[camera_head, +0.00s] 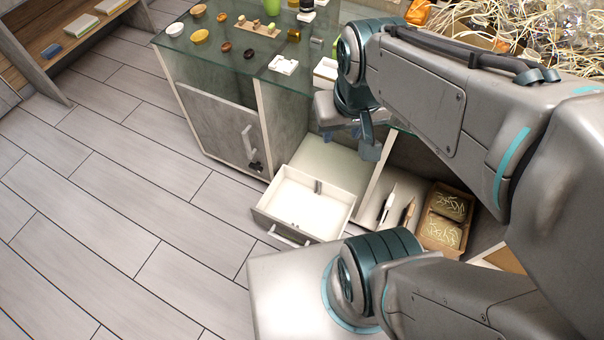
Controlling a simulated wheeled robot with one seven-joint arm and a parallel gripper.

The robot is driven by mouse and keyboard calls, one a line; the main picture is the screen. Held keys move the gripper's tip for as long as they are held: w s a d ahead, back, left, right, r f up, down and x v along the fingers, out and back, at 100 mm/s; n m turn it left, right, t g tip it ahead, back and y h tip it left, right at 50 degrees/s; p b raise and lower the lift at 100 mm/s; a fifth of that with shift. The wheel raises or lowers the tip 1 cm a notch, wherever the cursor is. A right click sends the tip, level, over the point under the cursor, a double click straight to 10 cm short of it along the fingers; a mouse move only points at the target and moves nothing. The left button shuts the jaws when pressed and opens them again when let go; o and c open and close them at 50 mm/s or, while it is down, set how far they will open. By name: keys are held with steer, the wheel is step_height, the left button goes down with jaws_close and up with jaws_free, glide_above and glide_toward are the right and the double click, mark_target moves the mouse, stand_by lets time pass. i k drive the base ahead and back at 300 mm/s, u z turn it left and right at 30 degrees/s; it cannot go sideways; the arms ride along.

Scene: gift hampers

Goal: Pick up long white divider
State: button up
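I cannot surely pick out the long white divider. A pulled-out white drawer (271,208) stands open at the low cabinet. Its floor looks mostly bare, with a small grey piece (318,187) at its back wall. A slim white object (386,203) lies on the lower shelf right of the drawer. It is too small to tell what it is. My gripper (369,142) hangs in front of the counter edge, above and right of the drawer, apart from its floor. I see nothing held, and its finger gap is not clear.
A glass-topped counter (216,52) holds small bowls, a wooden board (258,28) and a white tray (284,65). A wooden crate (446,216) with straw sits on the lower shelf. A straw-filled heap (520,25) is at upper right. The floor at left is clear.

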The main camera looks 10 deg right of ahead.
mark_target(389, 203)
steer(key=z, duration=0.5)
steer(key=k, duration=0.35)
steer(key=u, duration=2.15)
steer(key=k, duration=1.2)
steer(key=z, duration=1.95)
